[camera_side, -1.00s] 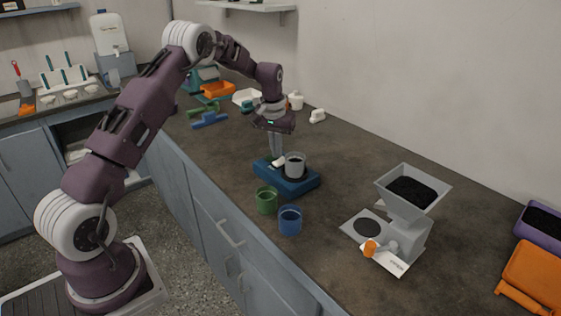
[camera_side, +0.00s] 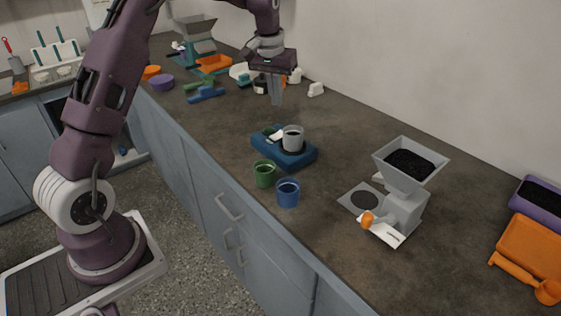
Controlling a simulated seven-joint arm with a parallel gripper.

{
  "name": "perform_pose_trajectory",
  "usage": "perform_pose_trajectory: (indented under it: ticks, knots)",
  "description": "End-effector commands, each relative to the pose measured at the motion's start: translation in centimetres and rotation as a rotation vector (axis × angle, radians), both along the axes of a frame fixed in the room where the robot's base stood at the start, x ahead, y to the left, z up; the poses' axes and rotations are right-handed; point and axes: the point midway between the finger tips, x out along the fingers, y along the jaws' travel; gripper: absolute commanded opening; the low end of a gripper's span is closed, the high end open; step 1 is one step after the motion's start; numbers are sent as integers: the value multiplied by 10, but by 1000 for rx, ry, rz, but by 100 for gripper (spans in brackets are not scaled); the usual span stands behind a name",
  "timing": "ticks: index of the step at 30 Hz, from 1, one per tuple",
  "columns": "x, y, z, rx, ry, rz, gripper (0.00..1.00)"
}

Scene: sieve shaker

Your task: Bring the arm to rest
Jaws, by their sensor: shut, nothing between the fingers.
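My gripper (camera_side: 277,92) is raised above the back part of the counter, pointing down, with its fingers together and nothing between them. Below it and nearer stands the blue sieve shaker (camera_side: 268,148). A grey cup (camera_side: 293,135) with dark contents sits on the shaker's plate. My gripper is clear of both. My arm reaches up out of the top of the picture, so its upper part is hidden.
A green cup (camera_side: 264,173) and a blue cup (camera_side: 288,192) stand near the counter's front edge. A grey hopper (camera_side: 410,165) with black grains stands to the right. An orange tray (camera_side: 530,255) lies at far right. The back counter holds several coloured items.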

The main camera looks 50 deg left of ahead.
Motion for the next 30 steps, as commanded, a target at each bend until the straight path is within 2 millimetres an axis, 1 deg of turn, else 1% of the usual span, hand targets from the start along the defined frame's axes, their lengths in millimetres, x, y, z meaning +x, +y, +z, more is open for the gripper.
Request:
perform_pose_trajectory:
  ticks: [1,2,3,5,6,7,8,9,11,12,15,18,20,30]
  knots:
    - [-18,-24,34,5,-33,-37,0]
    - [-32,-39,52,8,-48,-61,0]
    - [-54,-59,73,12,-71,-94,0]
    - [-91,-88,100,19,-105,-146,0]
    - [-119,-106,113,23,-128,-184,0]
    - [-141,-119,121,28,-146,-213,0]
    - [-163,-131,126,32,-163,-242,0]
    - [-194,-145,130,40,-186,-280,0]
    - [-236,-162,128,50,-216,-331,0]
    - [-261,-170,124,57,-236,-363,0]
    - [-307,-182,108,73,-271,-423,0]
    - [-332,-186,95,82,-290,-455,0]
    - [-338,-187,91,84,-294,-463,0]
    - [-340,-188,89,84,-294,-466,0]
